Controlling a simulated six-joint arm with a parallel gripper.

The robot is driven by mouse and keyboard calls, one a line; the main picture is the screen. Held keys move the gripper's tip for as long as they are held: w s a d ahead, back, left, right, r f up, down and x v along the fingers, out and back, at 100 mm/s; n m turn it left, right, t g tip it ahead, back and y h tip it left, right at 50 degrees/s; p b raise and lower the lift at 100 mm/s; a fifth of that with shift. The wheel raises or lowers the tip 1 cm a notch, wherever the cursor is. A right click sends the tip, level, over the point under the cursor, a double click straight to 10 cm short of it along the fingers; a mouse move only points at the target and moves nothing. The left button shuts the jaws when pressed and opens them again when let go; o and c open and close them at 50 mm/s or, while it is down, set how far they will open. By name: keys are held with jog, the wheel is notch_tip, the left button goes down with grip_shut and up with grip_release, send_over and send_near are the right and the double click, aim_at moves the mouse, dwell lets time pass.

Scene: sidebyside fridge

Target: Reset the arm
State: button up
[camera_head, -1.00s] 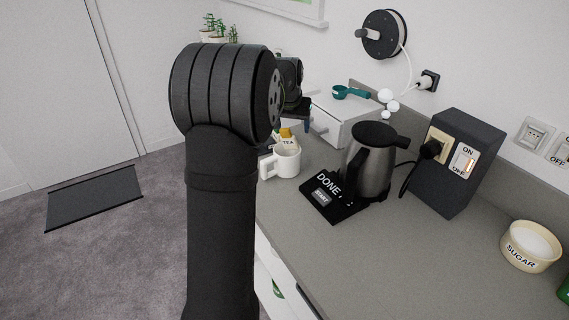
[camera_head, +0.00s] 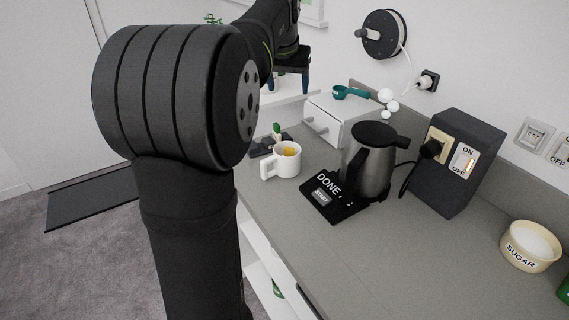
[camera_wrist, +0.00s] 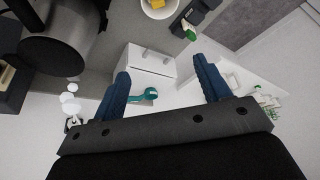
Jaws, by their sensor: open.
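My gripper (camera_head: 291,80) shows in the head view beyond my arm, raised above the counter's far end near the wall. In the wrist view my gripper (camera_wrist: 163,85) has its two blue fingers spread wide apart, with nothing between them. It is open and empty. Beyond the fingers, the wrist view shows a white drawer box (camera_wrist: 147,62) and a teal scoop (camera_wrist: 146,95). My arm covers much of the left of the head view.
On the counter (camera_head: 330,245) stand a white mug (camera_head: 283,163) with something yellow inside, a kettle (camera_head: 370,165) on its black base, a dark switch box (camera_head: 455,165) and a sugar bowl (camera_head: 530,247). The teal scoop lies on the white drawer box (camera_head: 345,117). The counter's front middle is clear.

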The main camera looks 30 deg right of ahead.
jog(key=x, duration=1.7)
jog(key=shift+w+d+f, duration=0.1)
jog(key=shift+r, duration=0.85)
jog(key=shift+f, duration=0.1)
